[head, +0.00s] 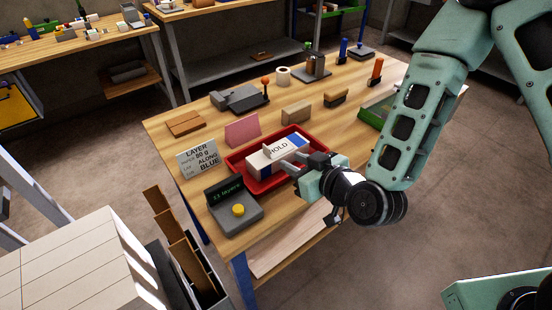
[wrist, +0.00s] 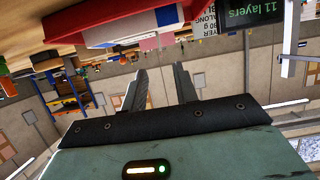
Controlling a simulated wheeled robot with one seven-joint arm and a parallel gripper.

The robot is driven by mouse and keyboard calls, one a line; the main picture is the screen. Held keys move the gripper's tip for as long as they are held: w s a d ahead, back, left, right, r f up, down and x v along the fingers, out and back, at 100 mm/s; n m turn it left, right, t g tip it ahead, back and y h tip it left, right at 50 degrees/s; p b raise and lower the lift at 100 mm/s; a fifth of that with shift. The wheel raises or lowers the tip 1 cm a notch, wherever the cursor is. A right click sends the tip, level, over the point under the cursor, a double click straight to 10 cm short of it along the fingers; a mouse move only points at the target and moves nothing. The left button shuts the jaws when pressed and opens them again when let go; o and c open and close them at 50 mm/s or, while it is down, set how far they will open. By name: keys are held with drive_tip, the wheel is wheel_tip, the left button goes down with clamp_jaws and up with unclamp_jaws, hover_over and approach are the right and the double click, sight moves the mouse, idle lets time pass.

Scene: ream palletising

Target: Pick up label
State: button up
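A white label (head: 279,148) with the word HOLD stands in a red tray (head: 233,165) on the wooden table. It sits on or against a white and blue block (head: 262,168); I cannot tell exactly how they join. My gripper (head: 293,164) is at the tray's right side, close to the label, with its fingers apart and nothing seen between them. In the wrist view, the two fingers of my gripper (wrist: 158,84) are spread and empty. The red tray (wrist: 95,27) crosses the top of that view, and the label's lettering cannot be read there.
A sign (head: 198,158) reading LAYER, 80 g, ALONG, BLUE stands left of the tray. A grey device (head: 232,204) with a green display and yellow button is in front. A pink card (head: 242,132), wooden blocks (head: 296,112) and a tape roll (head: 283,75) stand behind.

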sight(263, 152)
drive_tip(key=x, duration=0.7)
drive_tip(key=shift+w+a, duration=0.2)
drive_tip(key=shift+w, duration=0.05)
drive_tip(key=p+x, duration=0.2)
drive_tip(key=x, duration=0.3)
drive_tip(key=shift+r+p, duration=0.15)
drive_tip(key=shift+p, duration=0.15)
drive_tip(key=shift+x, duration=0.75)
clamp_jaws()
